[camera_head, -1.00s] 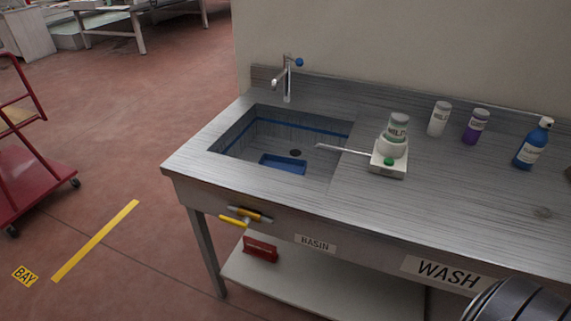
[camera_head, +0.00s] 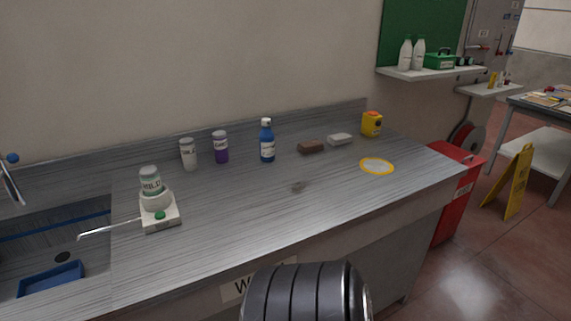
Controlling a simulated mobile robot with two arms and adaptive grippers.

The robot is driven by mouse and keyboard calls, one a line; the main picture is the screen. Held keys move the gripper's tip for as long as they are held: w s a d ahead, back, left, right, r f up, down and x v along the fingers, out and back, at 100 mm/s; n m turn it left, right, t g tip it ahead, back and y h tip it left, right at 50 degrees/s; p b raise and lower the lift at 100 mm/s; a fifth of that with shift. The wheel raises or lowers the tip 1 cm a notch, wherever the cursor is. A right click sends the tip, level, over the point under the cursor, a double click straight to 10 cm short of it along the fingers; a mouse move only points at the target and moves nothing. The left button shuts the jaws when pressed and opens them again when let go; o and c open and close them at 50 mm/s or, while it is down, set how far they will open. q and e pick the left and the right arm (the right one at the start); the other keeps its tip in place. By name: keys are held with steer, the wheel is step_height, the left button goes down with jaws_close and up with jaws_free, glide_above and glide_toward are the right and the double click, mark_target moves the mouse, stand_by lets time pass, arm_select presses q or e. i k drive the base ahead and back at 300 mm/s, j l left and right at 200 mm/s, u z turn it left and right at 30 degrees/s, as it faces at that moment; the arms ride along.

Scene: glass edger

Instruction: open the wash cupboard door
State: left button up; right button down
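The wash bench (camera_head: 330,215) fills the middle of the head view. Its WASH label (camera_head: 235,288) on the front edge is partly covered by a black ribbed link of my own arm. A plain grey panel (camera_head: 392,258) shows below the right part of the worktop. I cannot tell whether it is the cupboard door or the side of the cupboard. No handle shows there, and the arm link hides much of the front. Neither of my grippers is in view.
A scale-like device (camera_head: 162,217) holding a bottle, a blue bottle (camera_head: 267,143) and a yellow box (camera_head: 372,124) stand on the worktop. A red bin (camera_head: 455,190) is right of the bench. A yellow floor sign (camera_head: 510,183) stands further right, with open floor before it.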

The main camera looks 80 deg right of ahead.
mark_target(388, 265)
steer(key=z, duration=3.35)
